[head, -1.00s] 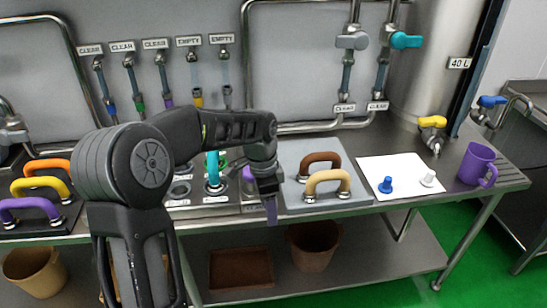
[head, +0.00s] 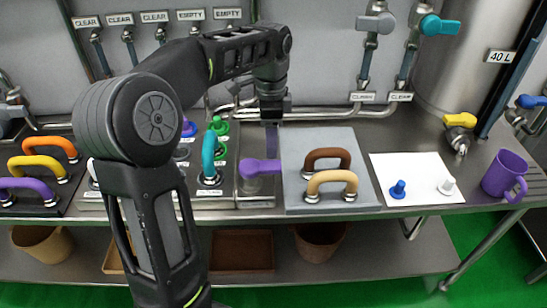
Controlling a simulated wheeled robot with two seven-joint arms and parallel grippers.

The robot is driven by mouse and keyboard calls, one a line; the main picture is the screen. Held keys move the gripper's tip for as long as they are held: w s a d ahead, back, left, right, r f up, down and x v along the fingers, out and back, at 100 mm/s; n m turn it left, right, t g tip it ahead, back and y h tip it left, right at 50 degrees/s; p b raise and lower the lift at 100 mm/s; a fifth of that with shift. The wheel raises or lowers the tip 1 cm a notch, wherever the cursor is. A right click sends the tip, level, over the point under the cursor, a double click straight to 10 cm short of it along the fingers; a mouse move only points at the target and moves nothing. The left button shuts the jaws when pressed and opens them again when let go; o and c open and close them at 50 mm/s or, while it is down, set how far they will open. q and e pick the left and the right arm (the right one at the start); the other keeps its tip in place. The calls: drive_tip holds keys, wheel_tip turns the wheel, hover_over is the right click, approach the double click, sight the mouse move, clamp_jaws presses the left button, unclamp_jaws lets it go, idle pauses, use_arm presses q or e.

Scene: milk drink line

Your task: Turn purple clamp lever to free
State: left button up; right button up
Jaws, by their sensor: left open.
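The purple clamp lever (head: 262,168) sits on a steel plate in the middle of the counter. Its round hub is at the left, and its handle points right toward the grey board. My left gripper (head: 272,138) hangs pointing down, just behind the lever in the picture. It is open with nothing held, and its fingers show nearly edge-on. I cannot tell whether a fingertip touches the handle. My right gripper is out of view.
A grey board (head: 290,190) with brown (head: 327,155) and tan (head: 331,179) handles lies right of the lever. A teal handle (head: 209,155) stands left. A white sheet (head: 418,172) and purple mug (head: 505,175) are farther right. Hoses and pipes line the back.

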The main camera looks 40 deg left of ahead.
sight(271, 164)
use_arm(q)
drive_tip(key=shift+w+f, duration=0.15)
drive_tip(key=shift+f, duration=0.25)
wheel_tip(271, 164, down, 7)
drive_tip(key=shift+f+p, duration=0.1)
drive_tip(key=shift+p, duration=0.45)
clamp_jaws()
idle(1.0)
